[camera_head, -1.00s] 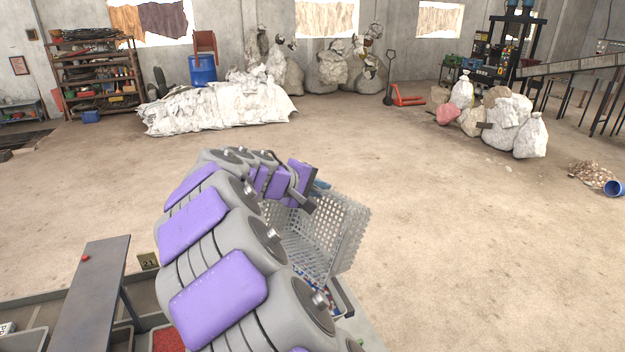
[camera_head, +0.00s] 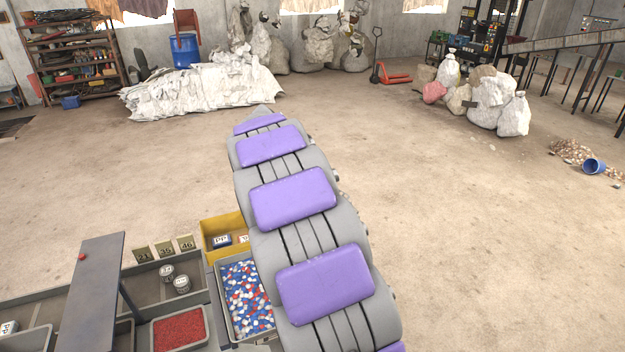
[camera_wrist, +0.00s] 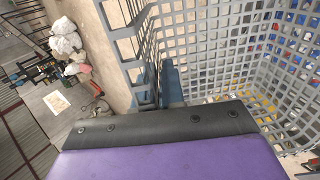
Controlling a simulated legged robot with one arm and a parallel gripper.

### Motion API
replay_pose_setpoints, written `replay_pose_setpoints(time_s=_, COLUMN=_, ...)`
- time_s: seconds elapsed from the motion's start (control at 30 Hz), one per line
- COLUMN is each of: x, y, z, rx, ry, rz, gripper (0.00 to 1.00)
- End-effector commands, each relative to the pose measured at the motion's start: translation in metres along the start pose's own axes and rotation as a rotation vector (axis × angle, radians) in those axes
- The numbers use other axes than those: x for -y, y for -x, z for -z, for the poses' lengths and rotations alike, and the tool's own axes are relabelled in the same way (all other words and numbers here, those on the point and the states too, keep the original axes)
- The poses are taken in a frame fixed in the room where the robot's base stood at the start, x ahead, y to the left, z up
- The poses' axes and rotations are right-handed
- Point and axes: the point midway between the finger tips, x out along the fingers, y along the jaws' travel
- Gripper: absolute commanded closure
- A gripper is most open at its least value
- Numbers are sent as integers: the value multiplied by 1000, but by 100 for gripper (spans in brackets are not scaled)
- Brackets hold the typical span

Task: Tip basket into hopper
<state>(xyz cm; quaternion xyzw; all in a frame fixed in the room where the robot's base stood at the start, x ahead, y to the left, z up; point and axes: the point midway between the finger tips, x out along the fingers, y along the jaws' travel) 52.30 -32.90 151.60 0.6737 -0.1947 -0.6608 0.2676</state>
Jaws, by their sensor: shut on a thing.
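The grey mesh basket (camera_wrist: 205,45) fills much of the wrist view, and its open lattice is close to the camera. My gripper (camera_wrist: 171,82) shows partly there, blue at the basket's edge and shut on it. In the head view my arm hides both gripper and basket. A grey bin (camera_head: 222,299) full of blue, white and red pieces stands left of my arm in the head view. Similar coloured pieces show through the mesh in the wrist view. I cannot tell for certain which container is the hopper, or whether the basket holds anything.
A yellow bin (camera_head: 221,228) adjoins the grey bin. Left of these are a red-filled tray (camera_head: 204,342), two cans (camera_head: 180,284), number cards (camera_head: 164,248) and a raised grey panel (camera_head: 97,300). A spilled blue bucket (camera_head: 595,166) lies far right.

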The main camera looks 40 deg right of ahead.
Motion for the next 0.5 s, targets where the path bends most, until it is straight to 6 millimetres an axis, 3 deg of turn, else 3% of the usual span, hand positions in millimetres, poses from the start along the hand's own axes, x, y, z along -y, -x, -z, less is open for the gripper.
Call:
replay_pose_setpoints(time_s=0.27, x=-3, y=-6, z=1, rx=-3, ry=0, rz=77, gripper=100)
replay_pose_setpoints(time_s=0.5, x=-6, y=-13, z=2, rx=-6, ry=0, rz=245, gripper=100)
